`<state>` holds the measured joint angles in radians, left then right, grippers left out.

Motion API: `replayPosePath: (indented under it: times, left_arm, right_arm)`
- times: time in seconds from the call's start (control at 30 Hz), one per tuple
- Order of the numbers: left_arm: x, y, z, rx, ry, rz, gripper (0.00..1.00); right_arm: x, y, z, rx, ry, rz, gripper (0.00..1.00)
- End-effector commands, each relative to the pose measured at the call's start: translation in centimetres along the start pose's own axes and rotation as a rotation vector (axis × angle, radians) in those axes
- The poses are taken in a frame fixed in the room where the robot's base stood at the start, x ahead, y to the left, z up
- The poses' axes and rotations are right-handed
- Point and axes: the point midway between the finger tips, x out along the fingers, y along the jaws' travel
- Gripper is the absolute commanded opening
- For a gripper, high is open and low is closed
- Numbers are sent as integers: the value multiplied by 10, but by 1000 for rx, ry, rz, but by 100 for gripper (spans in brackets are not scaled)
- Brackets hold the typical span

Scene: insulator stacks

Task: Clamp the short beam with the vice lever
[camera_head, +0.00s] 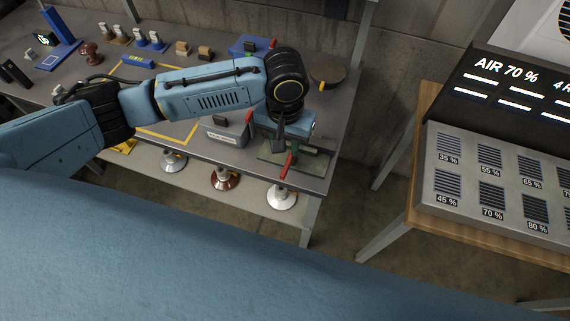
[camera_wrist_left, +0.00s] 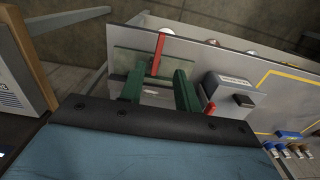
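A green vice (camera_head: 300,156) stands at the front right corner of the grey bench. Its red lever (camera_head: 288,165) sticks up toward the front edge. My left gripper (camera_head: 281,143) is over the vice, close behind the lever. I cannot make out a short beam in either view. My right gripper is not in view.
A grey labelled box (camera_head: 226,136) with a dark block stands left of the vice. Several insulator stacks (camera_head: 225,178) sit on the lower shelf. A wooden table (camera_head: 415,205) with a metal panel stands right, across a gap.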

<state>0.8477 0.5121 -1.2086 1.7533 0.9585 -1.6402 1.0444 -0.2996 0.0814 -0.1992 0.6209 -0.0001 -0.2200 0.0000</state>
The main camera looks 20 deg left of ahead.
Motion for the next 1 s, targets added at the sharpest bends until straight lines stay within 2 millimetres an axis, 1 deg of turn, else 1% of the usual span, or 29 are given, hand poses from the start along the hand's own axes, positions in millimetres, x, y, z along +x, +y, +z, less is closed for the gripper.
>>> replayPosePath:
  times: [0.03,0.2,0.3,0.43,0.6,0.9,0.97,1.0]
  left_arm:
    - [14,0,1,0,-4,-2,33]
    - [50,0,1,1,-2,-2,33]
    - [69,1,0,2,-1,0,33]
    - [88,0,0,2,-1,0,33]
    - [99,0,0,3,1,0,33]
    - [101,1,0,3,2,1,33]
    - [101,1,0,3,2,1,26]
    - [101,1,0,3,2,1,21]
  right_arm:
    - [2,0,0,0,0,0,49]
    - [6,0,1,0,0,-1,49]
    - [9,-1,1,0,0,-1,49]
    - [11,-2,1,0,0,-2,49]
    - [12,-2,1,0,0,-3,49]
    - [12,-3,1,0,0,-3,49]
    - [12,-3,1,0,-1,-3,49]
    - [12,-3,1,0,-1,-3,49]
